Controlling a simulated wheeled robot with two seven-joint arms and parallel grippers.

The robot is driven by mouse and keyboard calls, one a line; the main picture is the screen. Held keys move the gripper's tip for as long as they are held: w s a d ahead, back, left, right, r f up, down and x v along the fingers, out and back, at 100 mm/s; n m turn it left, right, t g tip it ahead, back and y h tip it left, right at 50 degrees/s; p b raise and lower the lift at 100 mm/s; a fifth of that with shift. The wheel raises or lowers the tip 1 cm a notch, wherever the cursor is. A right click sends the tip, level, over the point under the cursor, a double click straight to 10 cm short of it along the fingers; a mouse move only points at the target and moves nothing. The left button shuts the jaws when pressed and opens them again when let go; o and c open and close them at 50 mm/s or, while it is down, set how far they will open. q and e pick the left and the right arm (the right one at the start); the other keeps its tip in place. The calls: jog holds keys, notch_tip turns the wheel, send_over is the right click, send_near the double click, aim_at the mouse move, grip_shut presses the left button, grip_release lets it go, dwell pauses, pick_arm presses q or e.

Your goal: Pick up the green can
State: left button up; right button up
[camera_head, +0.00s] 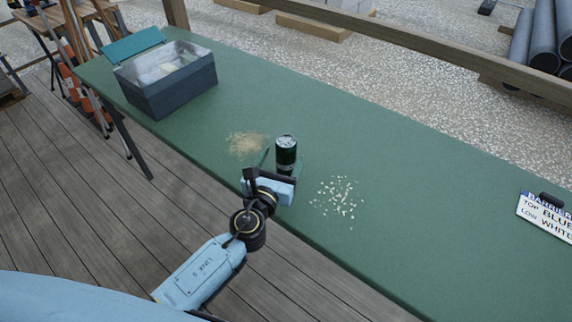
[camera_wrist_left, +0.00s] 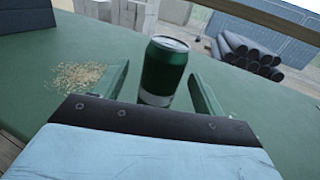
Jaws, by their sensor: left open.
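The green can (camera_head: 286,150) stands upright on the green table, with a dark green body and a silver top. It also shows in the left wrist view (camera_wrist_left: 164,72), between and a little beyond the fingers. My left gripper (camera_head: 282,162) is open at the near side of the can. In the left wrist view my left gripper (camera_wrist_left: 160,88) has one finger on each side of the can, with a gap showing on both sides. The can's lower front is partly hidden by the gripper in the head view. My right gripper is not in view.
The green table (camera_head: 420,170) has sawdust-like crumbs (camera_head: 246,143) left of the can and pale chips (camera_head: 340,196) to its right. A dark open box (camera_head: 172,88) stands at the far left. A lettered sign (camera_head: 546,214) lies at the right. The table's middle right is clear.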

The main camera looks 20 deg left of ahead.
pick_arm(q)
jog(key=w, duration=0.5)
jog(key=shift+d, duration=0.2)
jog(key=shift+r, duration=0.1)
jog(key=c, duration=1.3)
jog(key=shift+r, duration=0.1)
